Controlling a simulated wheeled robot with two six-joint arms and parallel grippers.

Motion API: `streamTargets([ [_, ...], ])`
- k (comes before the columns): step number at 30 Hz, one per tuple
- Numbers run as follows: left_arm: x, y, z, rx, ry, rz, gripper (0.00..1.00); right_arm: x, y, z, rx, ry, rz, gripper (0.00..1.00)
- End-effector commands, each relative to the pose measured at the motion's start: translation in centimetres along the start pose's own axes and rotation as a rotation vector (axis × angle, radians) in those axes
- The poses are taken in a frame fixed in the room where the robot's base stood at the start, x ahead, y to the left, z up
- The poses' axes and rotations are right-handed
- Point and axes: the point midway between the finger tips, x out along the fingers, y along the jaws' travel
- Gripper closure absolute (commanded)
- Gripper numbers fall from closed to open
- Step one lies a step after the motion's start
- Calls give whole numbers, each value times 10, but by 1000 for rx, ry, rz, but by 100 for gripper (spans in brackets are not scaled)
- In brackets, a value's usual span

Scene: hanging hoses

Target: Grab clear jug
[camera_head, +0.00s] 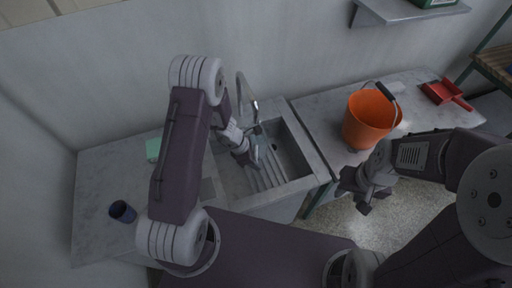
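I cannot make out a clear jug for certain in the head view. My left gripper (250,160) reaches down over the left part of the sink (310,168), beside the ribbed drainboard. A small pale greenish patch shows just right of its fingers, too small to identify. Its fingertips are too small and dark to tell whether they are open or shut on something. My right gripper (357,194) hangs over the floor in front of the right counter, below the orange bucket, with nothing visible in it. Its finger gap is unclear.
An orange bucket (368,122) and a red dustpan (446,93) stand on the right counter. A tap (243,90) rises behind the sink. A dark blue cup (122,212) and a mint-green item (153,149) are on the left counter. A shelf (410,10) is above right.

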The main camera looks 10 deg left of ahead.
Motion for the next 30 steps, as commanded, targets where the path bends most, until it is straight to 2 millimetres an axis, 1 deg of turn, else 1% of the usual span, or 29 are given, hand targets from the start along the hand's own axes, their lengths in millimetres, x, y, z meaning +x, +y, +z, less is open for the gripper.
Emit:
streamTargets([
  [1, 0, 0, 0, 0, 0, 0, 88, 0, 0, 0, 0, 0, 0, 61],
  [2, 0, 0, 0, 0, 0, 0, 96, 0, 0, 0, 0, 0, 0, 61],
  [3, 0, 0, 0, 0, 0, 0, 100, 0, 0, 0, 0, 0, 0, 61],
  [30, 0, 0, 0, 0, 0, 1, 100, 0, 0, 0, 0, 0, 0, 61],
])
